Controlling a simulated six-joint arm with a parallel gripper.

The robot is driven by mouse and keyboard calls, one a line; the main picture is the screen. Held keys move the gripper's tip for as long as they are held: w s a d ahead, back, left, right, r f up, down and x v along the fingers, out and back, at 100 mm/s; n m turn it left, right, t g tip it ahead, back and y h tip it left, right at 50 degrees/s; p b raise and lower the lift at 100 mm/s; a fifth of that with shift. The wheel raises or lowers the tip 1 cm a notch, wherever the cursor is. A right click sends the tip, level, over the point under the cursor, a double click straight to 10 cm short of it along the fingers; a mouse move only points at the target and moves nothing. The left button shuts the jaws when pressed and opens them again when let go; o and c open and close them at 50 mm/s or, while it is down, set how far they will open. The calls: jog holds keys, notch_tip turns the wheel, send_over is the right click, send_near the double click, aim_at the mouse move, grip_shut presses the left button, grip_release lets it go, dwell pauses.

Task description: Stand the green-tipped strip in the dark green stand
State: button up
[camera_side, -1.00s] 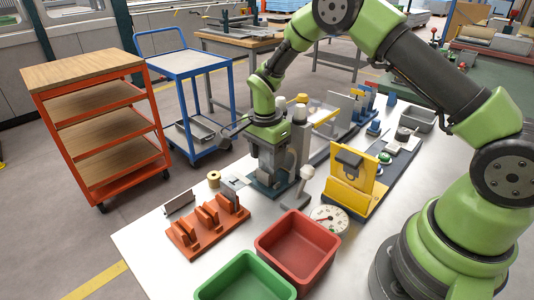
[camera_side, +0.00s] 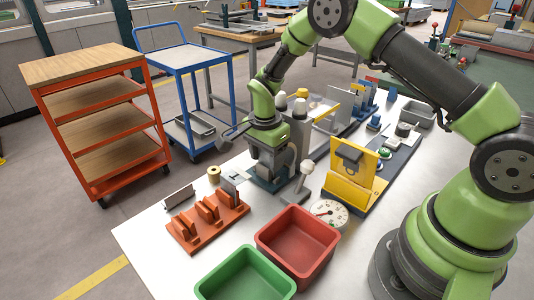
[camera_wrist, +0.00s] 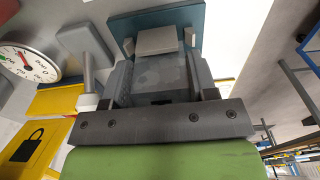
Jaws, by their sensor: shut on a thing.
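My gripper (camera_side: 270,172) is at the middle of the table in the side view, shut and pointing down just above a dark teal base (camera_side: 268,185). The wrist view shows the grey jaws (camera_wrist: 160,80) close up, with a teal plate (camera_wrist: 122,24) and a light grey block (camera_wrist: 157,40) beyond them. What the jaws hold is hidden by the gripper body, and no green tip shows. I cannot tell whether the teal base is the dark green stand. A thin pale plate (camera_side: 234,177) shows just left of the gripper.
An orange slotted rack (camera_side: 208,222) stands at front left, with a brass spool (camera_side: 213,173) behind it. Red (camera_side: 297,240) and green (camera_side: 245,276) bins are in front. A white-knobbed lever (camera_side: 304,178), a dial (camera_side: 329,212) and a yellow fixture (camera_side: 351,178) stand close right.

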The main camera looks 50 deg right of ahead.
jog(key=shift+f, duration=0.5)
jog(key=o, duration=1.1)
jog(key=shift+o, duration=0.2)
jog(key=shift+r, duration=4.5)
